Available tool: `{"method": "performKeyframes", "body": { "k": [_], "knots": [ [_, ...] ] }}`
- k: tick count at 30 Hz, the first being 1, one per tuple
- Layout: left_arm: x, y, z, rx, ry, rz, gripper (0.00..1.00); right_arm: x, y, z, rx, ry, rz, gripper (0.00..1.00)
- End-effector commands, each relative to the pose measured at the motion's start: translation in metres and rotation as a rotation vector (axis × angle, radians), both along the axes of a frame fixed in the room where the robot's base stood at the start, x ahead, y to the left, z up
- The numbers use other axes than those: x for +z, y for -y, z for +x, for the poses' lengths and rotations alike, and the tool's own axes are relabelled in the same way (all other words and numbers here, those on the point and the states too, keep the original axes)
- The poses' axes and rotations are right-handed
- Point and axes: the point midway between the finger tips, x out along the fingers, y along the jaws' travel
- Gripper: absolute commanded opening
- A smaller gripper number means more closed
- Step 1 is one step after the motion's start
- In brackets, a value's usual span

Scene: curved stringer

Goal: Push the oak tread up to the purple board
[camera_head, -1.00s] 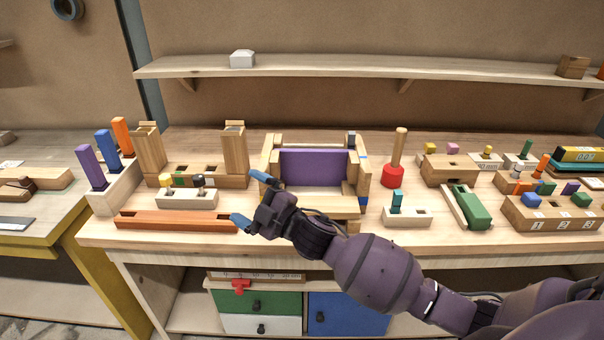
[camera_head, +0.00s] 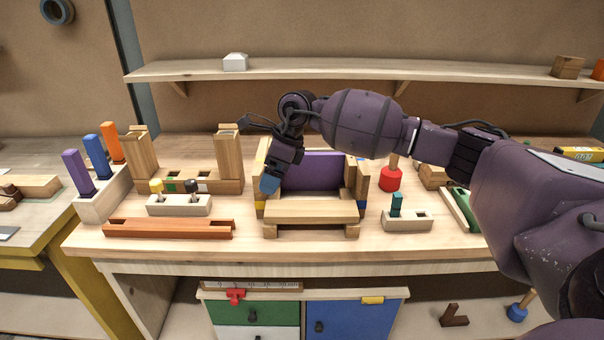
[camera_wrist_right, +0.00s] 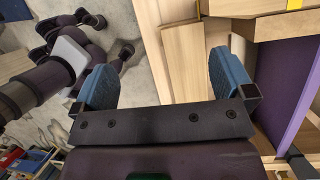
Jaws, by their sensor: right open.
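The oak tread (camera_head: 312,211) is a pale board lying across the front of the wooden stair frame. The purple board (camera_head: 315,170) stands upright behind it, with a gap between them in the head view. My right gripper (camera_head: 270,184) points down at the frame's left side, above and behind the tread's left end. Only one blue fingertip shows clearly there. In the right wrist view my right gripper (camera_wrist_right: 165,88) is open, fingers wide apart, with pale wood beyond them and the purple board (camera_wrist_right: 292,105) at the right. I cannot tell whether it touches anything. My left gripper is out of view.
An orange-brown bar (camera_head: 168,228) lies left of the frame, with a pegged block (camera_head: 180,205) behind it. A block with a teal peg (camera_head: 407,220) and a red-based post (camera_head: 390,180) stand to the right. The bench front edge is close below.

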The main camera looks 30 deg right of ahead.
Motion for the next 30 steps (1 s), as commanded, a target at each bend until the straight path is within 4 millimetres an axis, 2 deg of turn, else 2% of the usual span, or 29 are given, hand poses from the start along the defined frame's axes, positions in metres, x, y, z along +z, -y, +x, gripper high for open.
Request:
{"method": "performKeyframes", "body": {
  "k": [1, 3, 6, 9, 14, 17, 30],
  "knots": [
    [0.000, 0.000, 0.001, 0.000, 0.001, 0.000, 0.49, -0.004, 0.019, -0.002, 0.012, -0.021, -0.093, 1.00],
    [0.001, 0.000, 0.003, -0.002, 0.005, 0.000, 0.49, -0.007, 0.039, -0.006, 0.032, -0.054, -0.198, 1.00],
    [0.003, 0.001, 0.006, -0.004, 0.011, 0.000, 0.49, -0.010, 0.058, -0.012, 0.053, -0.097, -0.298, 1.00],
    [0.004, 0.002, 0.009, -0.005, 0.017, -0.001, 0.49, -0.012, 0.067, -0.016, 0.065, -0.125, -0.351, 1.00],
    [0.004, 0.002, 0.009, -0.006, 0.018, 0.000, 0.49, -0.019, 0.071, -0.018, 0.072, -0.138, -0.369, 1.00],
    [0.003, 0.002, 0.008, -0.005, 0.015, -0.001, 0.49, -0.030, 0.071, -0.018, 0.072, -0.138, -0.368, 1.00],
    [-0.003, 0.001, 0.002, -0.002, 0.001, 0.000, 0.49, -0.097, 0.070, -0.018, 0.071, -0.138, -0.364, 1.00]
  ]
}}
